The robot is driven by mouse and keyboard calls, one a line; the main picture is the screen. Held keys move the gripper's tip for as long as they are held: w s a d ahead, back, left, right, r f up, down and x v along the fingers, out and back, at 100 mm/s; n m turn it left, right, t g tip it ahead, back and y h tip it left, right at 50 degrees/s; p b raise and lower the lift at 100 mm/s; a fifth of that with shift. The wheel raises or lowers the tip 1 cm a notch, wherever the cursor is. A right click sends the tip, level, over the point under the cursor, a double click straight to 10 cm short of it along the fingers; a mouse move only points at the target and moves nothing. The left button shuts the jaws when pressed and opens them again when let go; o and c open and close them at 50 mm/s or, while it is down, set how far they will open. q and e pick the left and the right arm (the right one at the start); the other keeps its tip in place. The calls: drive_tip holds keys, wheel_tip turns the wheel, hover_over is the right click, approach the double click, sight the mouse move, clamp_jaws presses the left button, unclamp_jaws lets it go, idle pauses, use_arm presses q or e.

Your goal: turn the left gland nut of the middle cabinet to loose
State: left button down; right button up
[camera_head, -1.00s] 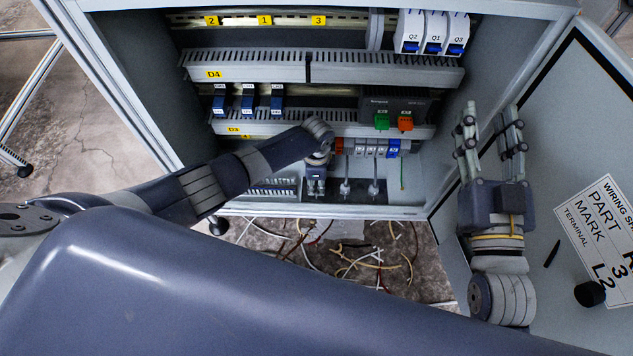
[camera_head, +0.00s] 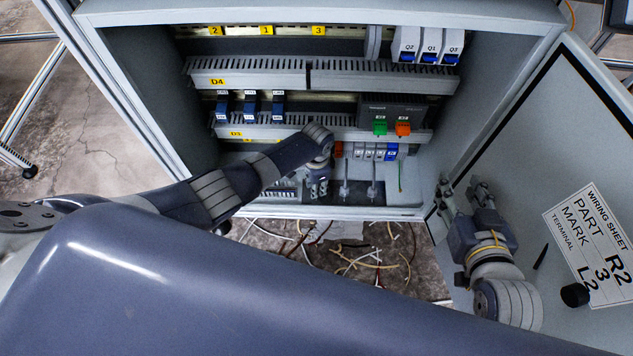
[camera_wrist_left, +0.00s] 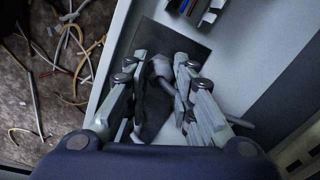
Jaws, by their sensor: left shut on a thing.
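The middle cabinet (camera_head: 330,212) stands open ahead of me, with a dark gland plate (camera_head: 358,196) at its bottom. My left gripper (camera_head: 318,190) reaches down to the left end of this plate. In the left wrist view its fingers (camera_wrist_left: 166,68) are shut on the grey left gland nut (camera_wrist_left: 160,69), one finger on each side. The arm and gripper hide that nut in the head view. Two other glands (camera_head: 345,190) with upright grey stems show to the right. My right gripper (camera_head: 460,184) is open and empty, its fingers apart near the door.
The open cabinet door (camera_head: 530,190) stands at right with a wiring sheet (camera_head: 592,240). Terminal blocks (camera_head: 370,151) sit just above the glands. Loose wires (camera_head: 350,258) lie on the floor in front.

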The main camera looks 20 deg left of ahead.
use_arm(q)
drive_tip(key=n+p, duration=0.1)
drive_tip(key=n, duration=0.1)
drive_tip(key=shift+r+n, duration=0.1)
drive_tip(key=shift+n, duration=0.3)
drive_tip(key=n+p, duration=0.1)
drive_tip(key=n, duration=0.3)
drive_tip(key=shift+n, duration=0.5)
use_arm(e)
drive_tip(key=s+d+f+g+h, duration=0.2)
drive_tip(key=s+d+f+g, duration=0.2)
drive_tip(key=s+f+g, duration=0.4)
drive_tip(key=shift+s+d+f, duration=0.2)
drive_tip(key=shift+s+f, duration=0.05)
drive_tip(key=shift+s, duration=1.95)
use_arm(q)
drive_tip(key=c, duration=1.4)
unclamp_jaws()
drive_tip(key=shift+o, duration=0.2)
wheel_tip(320, 180, up, 12)
